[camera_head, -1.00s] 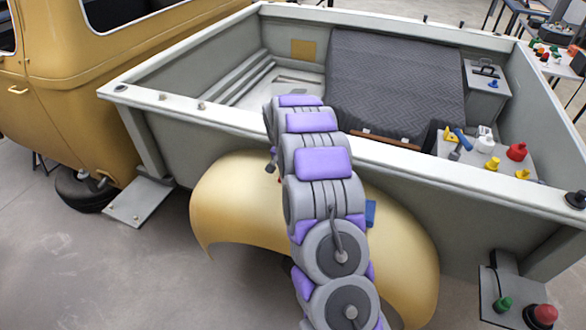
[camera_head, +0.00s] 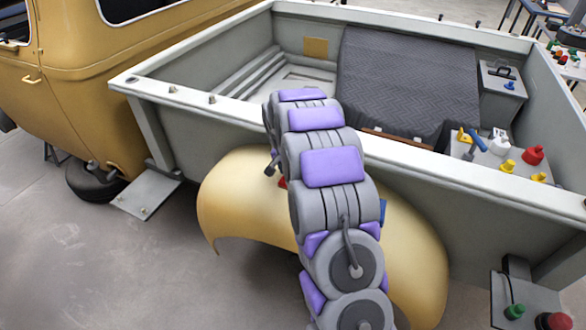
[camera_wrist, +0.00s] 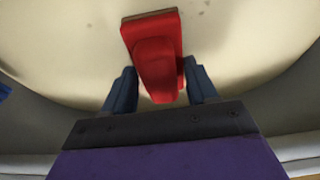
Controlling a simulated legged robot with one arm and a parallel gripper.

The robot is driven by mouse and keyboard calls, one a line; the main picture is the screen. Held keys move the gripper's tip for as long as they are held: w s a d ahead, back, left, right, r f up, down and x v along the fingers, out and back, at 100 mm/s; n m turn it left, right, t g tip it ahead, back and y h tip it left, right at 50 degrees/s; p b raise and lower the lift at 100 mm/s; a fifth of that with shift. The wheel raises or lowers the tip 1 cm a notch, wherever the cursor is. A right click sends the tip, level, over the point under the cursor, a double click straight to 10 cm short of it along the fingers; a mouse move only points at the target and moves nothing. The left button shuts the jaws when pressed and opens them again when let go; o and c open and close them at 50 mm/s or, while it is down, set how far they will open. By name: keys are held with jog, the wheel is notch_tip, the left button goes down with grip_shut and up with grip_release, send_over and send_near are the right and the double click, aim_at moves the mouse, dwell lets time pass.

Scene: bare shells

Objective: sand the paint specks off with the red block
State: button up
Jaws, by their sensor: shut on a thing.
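The red block (camera_wrist: 152,35) has a flat base and a raised grip. My gripper (camera_wrist: 160,86) is shut on that grip, with a blue finger on each side. The block's base lies against or very close to the pale fender (camera_wrist: 65,50); I cannot tell if it touches. In the head view the yellow fender (camera_head: 232,190) curves below the truck bed's side, and a sliver of the red block (camera_head: 283,183) shows beside my arm, which hides most of the gripper. A few faint dark marks show on the fender in the wrist view; I cannot tell whether they are paint specks.
The grey truck bed (camera_head: 195,135) stands behind the fender, with a dark quilted pad (camera_head: 405,75) in it. A shelf with a red knob (camera_head: 532,155) and several small items is at the right. The yellow cab (camera_head: 85,100) is at the left. Floor at lower left is open.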

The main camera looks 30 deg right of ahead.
aim_at(279, 186)
jog(key=shift+s+a+f+b, duration=0.1)
jog(key=shift+s+a+b, duration=0.4)
jog(key=shift+s+a, duration=0.55)
jog(key=shift+s+a+b, duration=0.5)
jog(key=shift+s+a, duration=0.25)
jog(key=shift+a, duration=0.45)
jog(key=shift+w+a, duration=0.75)
jog(key=shift+w, duration=0.15)
jog(key=shift+w+d, duration=0.8)
jog(key=shift+d, duration=0.05)
jog(key=shift+w+d+p, duration=0.35)
jog(key=shift+d, duration=0.3)
jog(key=shift+w+d+p, duration=0.55)
jog(key=shift+w+d, duration=0.95)
jog(key=shift+d, duration=0.3)
jog(key=shift+w+d, duration=0.45)
jog(key=shift+d, duration=0.2)
